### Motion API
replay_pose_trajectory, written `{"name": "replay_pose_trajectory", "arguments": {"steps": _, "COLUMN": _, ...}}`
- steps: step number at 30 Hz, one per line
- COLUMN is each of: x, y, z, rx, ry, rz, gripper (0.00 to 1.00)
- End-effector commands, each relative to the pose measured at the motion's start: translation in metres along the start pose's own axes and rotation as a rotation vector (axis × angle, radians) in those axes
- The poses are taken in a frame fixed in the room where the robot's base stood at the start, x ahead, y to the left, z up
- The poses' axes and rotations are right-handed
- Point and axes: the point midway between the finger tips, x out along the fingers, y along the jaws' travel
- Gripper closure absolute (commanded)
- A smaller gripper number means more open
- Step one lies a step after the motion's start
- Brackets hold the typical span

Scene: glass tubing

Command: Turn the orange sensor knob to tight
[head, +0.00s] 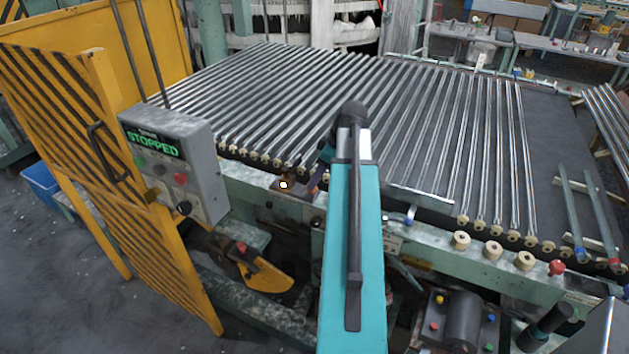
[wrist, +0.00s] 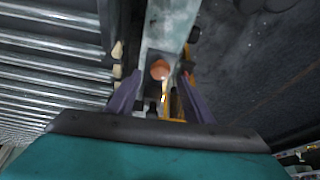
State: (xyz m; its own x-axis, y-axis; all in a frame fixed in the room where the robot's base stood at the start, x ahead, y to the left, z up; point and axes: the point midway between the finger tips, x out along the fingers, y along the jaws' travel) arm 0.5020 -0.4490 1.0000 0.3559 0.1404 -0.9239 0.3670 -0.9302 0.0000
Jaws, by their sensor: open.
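The orange sensor knob (wrist: 159,69) shows in the wrist view as a round orange cap on the pale machine rail (wrist: 168,28). My gripper (wrist: 160,88) is open, with one dark purple finger on each side of the picture's middle. The knob lies beyond and between the fingertips in the picture; I see no contact, and the distance to it is hard to judge. In the head view my gripper (head: 318,172) is over the rail's edge, mostly behind my teal arm. There, my arm and gripper largely cover the knob's place. The knob's tightness cannot be read.
Rows of glass tubes (head: 290,95) lie behind on the rollers.

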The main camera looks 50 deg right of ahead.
Motion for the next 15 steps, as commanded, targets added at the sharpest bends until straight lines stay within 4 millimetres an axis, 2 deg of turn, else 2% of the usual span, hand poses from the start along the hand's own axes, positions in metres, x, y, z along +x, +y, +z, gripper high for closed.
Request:
{"name": "replay_pose_trajectory", "arguments": {"steps": 9, "x": 0.026, "y": 0.000, "z": 0.000, "rx": 0.001, "ry": -0.001, "rz": -0.001, "gripper": 0.53}}
{"name": "replay_pose_trajectory", "arguments": {"steps": 15, "x": 0.034, "y": 0.000, "z": 0.000, "rx": 0.001, "ry": 0.000, "rz": 0.000, "gripper": 0.53}}
